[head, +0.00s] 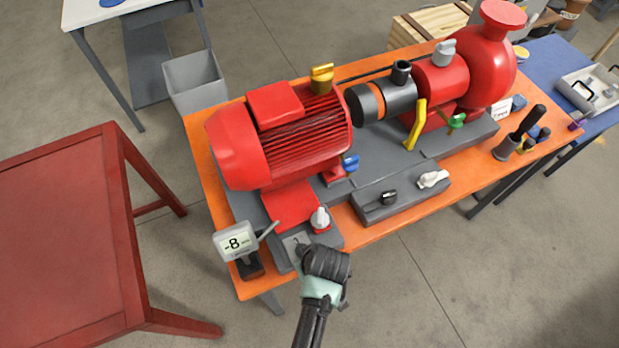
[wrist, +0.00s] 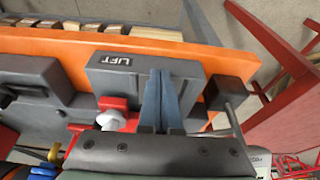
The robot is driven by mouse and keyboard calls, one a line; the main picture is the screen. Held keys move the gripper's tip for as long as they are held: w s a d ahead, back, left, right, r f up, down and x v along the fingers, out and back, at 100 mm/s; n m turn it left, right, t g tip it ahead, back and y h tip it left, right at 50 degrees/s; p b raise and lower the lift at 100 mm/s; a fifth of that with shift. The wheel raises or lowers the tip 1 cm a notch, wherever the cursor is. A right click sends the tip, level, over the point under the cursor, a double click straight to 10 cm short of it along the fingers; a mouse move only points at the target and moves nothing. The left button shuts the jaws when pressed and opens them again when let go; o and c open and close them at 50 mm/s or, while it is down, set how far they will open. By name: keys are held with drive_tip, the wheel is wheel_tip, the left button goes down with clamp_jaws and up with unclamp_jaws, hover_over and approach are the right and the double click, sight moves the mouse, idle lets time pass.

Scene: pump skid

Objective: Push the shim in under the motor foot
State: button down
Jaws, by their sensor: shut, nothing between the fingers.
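The red motor (head: 282,135) stands on the grey base of the skid. A flat red piece (head: 293,205), perhaps part of its foot, reaches toward the front edge. A thin light grey plate (head: 292,241), which may be the shim, lies just in front of it on a dark grey block. My gripper (head: 300,250) is at this plate. In the wrist view my gripper (wrist: 161,75) is shut and empty, its blue-grey fingertips over the grey block (wrist: 190,78) labelled LIFT. I cannot tell whether they touch it. The gap under the foot is hidden.
A display (head: 235,243) reading -8 stands left of my gripper. A white knob (head: 320,217) on a red base stands close on the right. A red table (head: 60,230) fills the left; open floor lies in front.

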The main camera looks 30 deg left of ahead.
sight(301, 245)
drive_tip(key=shift+a, duration=0.1)
drive_tip(key=w+a, duration=0.1)
drive_tip(key=a, duration=0.1)
drive_tip(key=w+a+b, duration=0.1)
drive_tip(key=w+a, duration=0.1)
idle(0.4)
drive_tip(key=shift+d, duration=0.15)
